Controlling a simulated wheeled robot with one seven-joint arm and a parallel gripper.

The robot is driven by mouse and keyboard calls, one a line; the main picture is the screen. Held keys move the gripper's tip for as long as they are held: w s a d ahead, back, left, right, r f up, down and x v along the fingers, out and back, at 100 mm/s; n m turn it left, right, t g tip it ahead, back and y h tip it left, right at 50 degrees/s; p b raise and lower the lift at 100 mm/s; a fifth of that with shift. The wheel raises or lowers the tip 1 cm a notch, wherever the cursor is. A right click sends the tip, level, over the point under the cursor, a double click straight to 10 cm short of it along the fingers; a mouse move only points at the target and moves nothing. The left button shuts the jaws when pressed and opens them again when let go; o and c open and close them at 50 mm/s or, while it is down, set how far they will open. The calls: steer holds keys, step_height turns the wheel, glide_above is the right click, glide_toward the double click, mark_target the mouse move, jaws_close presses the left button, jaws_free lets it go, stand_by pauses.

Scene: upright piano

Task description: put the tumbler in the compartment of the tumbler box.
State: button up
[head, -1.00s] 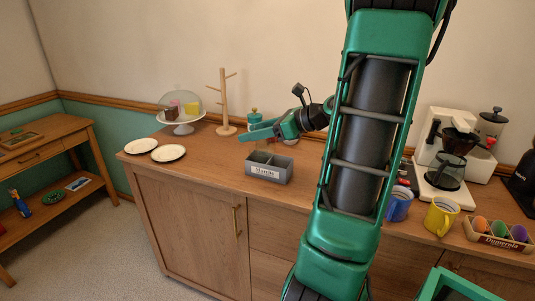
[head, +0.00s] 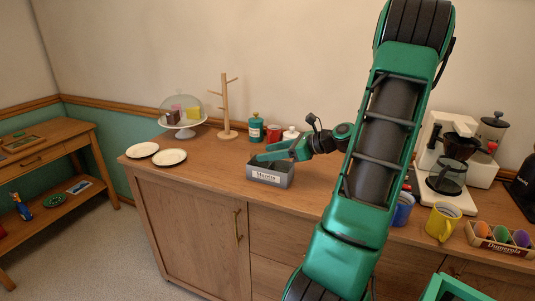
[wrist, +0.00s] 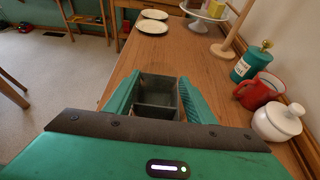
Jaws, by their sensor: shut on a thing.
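The tumbler box (head: 270,177) is a small grey open box with a white label on its front, standing on the wooden counter. In the wrist view its grey walls and a divider (wrist: 155,106) show between my fingers. My gripper (head: 268,156) is low at the box's top, its green fingers over the opening; they also show in the wrist view (wrist: 158,95). The fingers stand apart, shut on the tumbler, which looks clear and is hard to make out against the grey box. How deep it sits in a compartment I cannot tell.
Behind the box stand a teal canister (head: 256,128), a red mug (head: 274,133) and a white lidded pot (head: 291,134). A wooden mug tree (head: 226,108), a domed cake stand (head: 184,118) and two plates (head: 169,157) are to the left. Blue (head: 403,211) and yellow mugs (head: 442,221) stand right.

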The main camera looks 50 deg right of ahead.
steer(key=shift+f, duration=0.55)
steer(key=o, duration=1.2)
steer(key=shift+r, duration=0.25)
steer(key=shift+r+v, duration=0.1)
steer(key=shift+v, duration=3)
steer(key=shift+r+v, duration=0.15)
steer(key=shift+v, duration=2.9)
steer(key=shift+w, duration=0.1)
